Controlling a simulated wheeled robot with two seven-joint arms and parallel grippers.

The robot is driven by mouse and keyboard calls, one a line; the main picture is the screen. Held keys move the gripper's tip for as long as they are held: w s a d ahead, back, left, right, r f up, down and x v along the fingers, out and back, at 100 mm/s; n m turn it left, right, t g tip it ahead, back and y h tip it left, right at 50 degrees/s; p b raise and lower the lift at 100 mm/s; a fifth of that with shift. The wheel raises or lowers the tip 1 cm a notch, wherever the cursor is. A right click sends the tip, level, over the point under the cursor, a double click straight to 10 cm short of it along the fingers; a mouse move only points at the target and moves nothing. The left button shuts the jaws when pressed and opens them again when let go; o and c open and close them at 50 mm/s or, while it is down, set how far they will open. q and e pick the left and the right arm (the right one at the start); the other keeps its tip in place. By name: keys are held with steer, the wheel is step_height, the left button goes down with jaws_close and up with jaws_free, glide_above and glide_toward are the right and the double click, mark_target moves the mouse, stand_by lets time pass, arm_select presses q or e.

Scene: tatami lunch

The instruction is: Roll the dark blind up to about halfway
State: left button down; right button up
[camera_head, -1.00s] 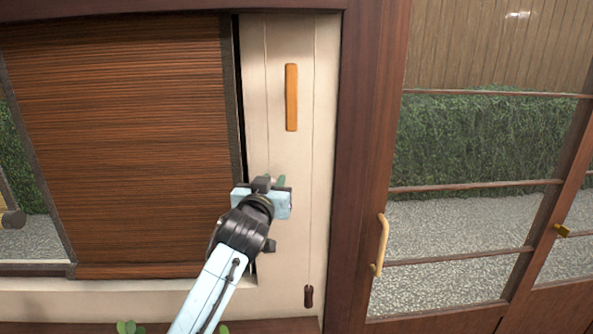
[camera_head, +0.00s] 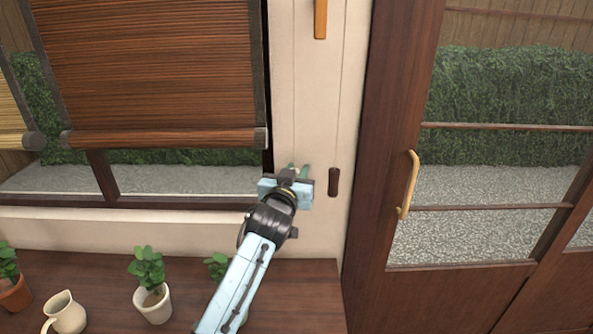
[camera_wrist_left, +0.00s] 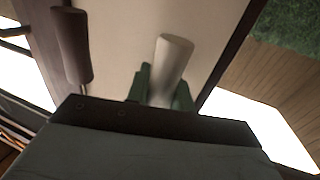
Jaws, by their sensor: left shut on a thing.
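The dark blind (camera_head: 155,75) hangs in the window in the head view. Its bottom bar (camera_head: 165,138) is above the sill, and garden shows below it. My left gripper (camera_head: 298,170) is at the pale wall panel right of the window. In the left wrist view its green fingers (camera_wrist_left: 160,88) are shut around a pale cylindrical cord knob (camera_wrist_left: 172,60). A dark cord knob (camera_head: 333,182) hangs free just right of the gripper; it also shows in the left wrist view (camera_wrist_left: 72,45). My right gripper is not in view.
A lighter blind (camera_head: 12,141) hangs at the far left. Below the window, a dark wooden surface (camera_head: 90,275) holds potted plants (camera_head: 152,300) and a cream jug (camera_head: 65,314). A door with a curved handle (camera_head: 410,185) is at the right. A wooden strip (camera_head: 320,15) is on the panel above.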

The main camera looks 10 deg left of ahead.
arm_select(q)
steer(key=shift+f, duration=0.15)
steer(key=c, duration=1.2)
jaws_free()
steer(key=shift+s, duration=0.15)
steer(key=s+a, duration=0.1)
steer(key=s, duration=1.2)
steer(key=shift+a, duration=0.2)
